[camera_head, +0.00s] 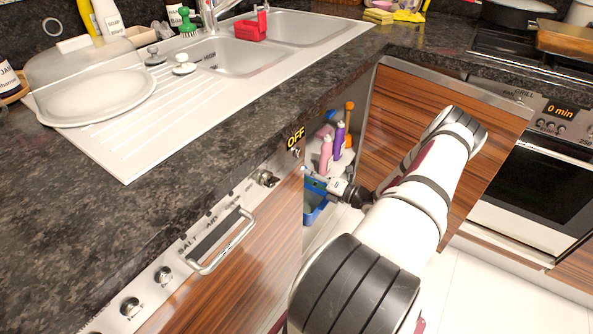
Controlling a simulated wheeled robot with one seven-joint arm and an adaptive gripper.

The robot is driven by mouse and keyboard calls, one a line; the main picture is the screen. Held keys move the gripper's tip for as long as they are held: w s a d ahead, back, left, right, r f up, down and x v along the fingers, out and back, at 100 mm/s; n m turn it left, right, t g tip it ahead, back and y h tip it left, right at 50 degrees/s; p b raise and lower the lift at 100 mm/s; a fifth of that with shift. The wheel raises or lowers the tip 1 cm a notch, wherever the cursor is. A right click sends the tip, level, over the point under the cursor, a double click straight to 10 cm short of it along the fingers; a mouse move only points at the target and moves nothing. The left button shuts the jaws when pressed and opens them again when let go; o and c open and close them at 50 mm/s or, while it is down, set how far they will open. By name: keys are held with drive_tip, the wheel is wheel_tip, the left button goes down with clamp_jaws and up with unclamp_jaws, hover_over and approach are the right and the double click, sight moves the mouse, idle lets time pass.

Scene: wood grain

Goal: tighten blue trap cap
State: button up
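The cabinet under the sink is open, and my gripper (340,187) reaches into its opening, partly hidden by my own arm. Its fingers are small and dark in this view, so I cannot tell whether they are open or shut. A blue item (315,211) like a bin or tub is low in the opening, just left of and below my gripper. A blue-green part shows above it, close to the fingertips. I cannot tell whether either is the trap cap or whether my gripper touches it. No trap pipe is clearly visible.
Pink (325,155) and purple (339,141) bottles stand inside the cabinet behind my gripper. The dishwasher front (215,240) bounds the opening on the left. A wooden cabinet door (400,125) stands to the right, behind my arm. The countertop (190,190) lies above the opening.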

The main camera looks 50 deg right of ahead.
drive_tip(key=s+d, duration=0.1)
drive_tip(key=s, duration=1)
drive_tip(key=shift+s, duration=0.2)
